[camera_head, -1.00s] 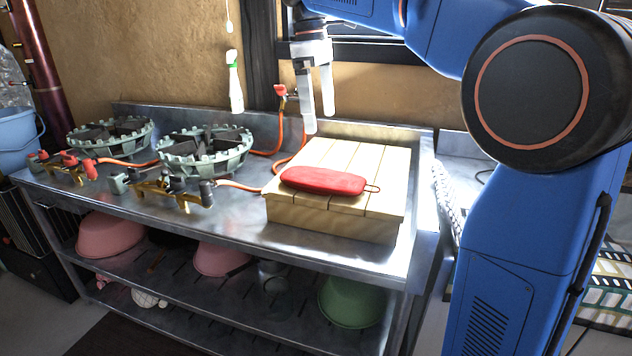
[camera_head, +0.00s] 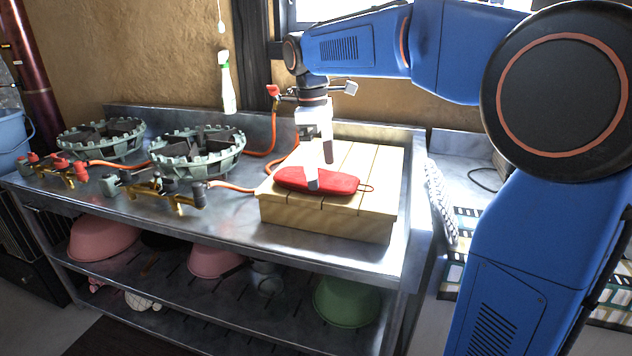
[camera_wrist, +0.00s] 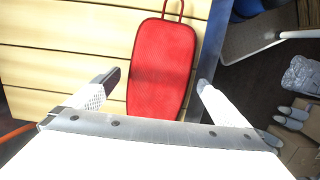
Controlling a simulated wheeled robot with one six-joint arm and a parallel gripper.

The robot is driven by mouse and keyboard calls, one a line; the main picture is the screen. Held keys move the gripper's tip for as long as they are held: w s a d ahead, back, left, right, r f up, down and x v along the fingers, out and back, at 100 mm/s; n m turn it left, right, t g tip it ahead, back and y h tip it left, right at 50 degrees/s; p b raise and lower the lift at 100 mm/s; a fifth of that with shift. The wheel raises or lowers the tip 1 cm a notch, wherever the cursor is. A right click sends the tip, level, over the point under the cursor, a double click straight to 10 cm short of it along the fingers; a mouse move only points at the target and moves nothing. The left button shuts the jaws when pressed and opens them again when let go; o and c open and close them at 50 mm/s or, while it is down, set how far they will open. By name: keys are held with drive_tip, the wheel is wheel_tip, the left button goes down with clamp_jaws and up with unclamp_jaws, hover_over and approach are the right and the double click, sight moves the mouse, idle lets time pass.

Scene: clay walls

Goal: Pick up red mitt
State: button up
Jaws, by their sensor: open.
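The red mitt (camera_head: 294,178) lies flat on a slatted wooden board (camera_head: 330,222) on the metal counter, its hanging loop toward the right. My gripper (camera_head: 321,175) is lowered over the mitt, pointing down, with one fingertip in front of it and the other toward its far side. In the wrist view the mitt (camera_wrist: 162,70) lies lengthwise between the two spread fingers of my gripper (camera_wrist: 155,86), with visible gaps on both sides. The jaws are open and hold nothing. I cannot tell whether the fingertips touch the mitt or the board.
Two gas burners (camera_head: 197,153) with orange hoses and brass valves stand left on the metal counter (camera_head: 228,222). Pink bowls and a green bowl (camera_head: 345,302) sit on the lower shelf. Bare counter lies left of the board.

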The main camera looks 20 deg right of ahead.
drive_tip(key=shift+s+d+f, duration=0.1)
drive_tip(key=shift+d+f, duration=0.1)
drive_tip(key=shift+f, duration=1.25)
drive_tip(key=c, duration=1.1)
drive_tip(key=shift+r, duration=0.15)
